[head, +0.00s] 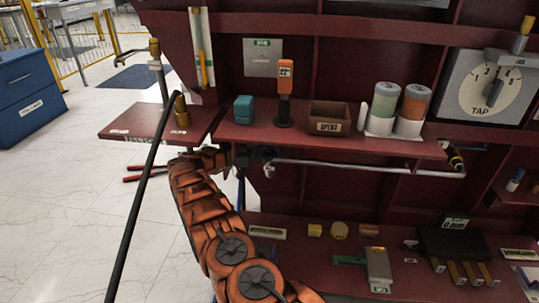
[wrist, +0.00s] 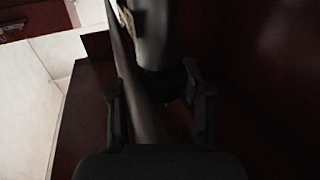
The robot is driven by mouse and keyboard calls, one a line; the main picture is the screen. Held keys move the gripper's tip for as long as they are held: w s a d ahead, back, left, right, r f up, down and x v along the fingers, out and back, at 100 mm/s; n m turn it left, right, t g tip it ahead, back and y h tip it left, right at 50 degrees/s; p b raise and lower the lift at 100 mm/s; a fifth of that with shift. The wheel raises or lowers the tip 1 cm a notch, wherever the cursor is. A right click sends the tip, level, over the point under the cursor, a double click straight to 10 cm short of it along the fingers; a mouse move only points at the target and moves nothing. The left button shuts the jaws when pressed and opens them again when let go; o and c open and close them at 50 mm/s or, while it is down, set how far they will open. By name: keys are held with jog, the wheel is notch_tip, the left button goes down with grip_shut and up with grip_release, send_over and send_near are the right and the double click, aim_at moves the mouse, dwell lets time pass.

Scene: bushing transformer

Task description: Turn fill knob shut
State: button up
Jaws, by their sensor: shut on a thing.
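My gripper (head: 256,155) is under the front left edge of the middle shelf, at the left end of a grey pipe (head: 365,168). In the wrist view my gripper (wrist: 158,105) has its two fingers on either side of a dark rounded part (wrist: 148,110), and it is shut on it. This part is probably the fill knob, but its shape and any marking are too dark to tell. A grey rounded body (wrist: 155,35) is just beyond the fingers. How far the knob is turned cannot be seen.
The dark red shelf (head: 340,146) above my gripper carries an orange device (head: 285,85), a brown bin (head: 329,117) and two capped jars. A long black rod (head: 143,190) slants across the left. A lower shelf (head: 300,260) holds small parts.

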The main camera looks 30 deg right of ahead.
jog(key=shift+s+d+r+m+g+y, duration=0.15)
jog(key=shift+m+g+y, duration=0.15)
jog(key=shift+m+g, duration=0.3)
dwell(0.4)
jog(key=o, duration=1.2)
jog(key=shift+n, duration=0.3)
jog(key=shift+n+t+h+p, duration=0.7)
jog(key=shift+n+t, duration=0.6)
jog(key=shift+t, duration=0.8)
jog(key=shift+a+t, duration=0.2)
jog(key=shift+t, duration=0.1)
jog(key=shift+n+t+p, duration=0.45)
jog(key=shift+n+t, duration=0.05)
jog(key=shift+n+t+p, duration=0.6)
jog(key=shift+t+p, duration=0.05)
jog(key=shift+t, duration=0.25)
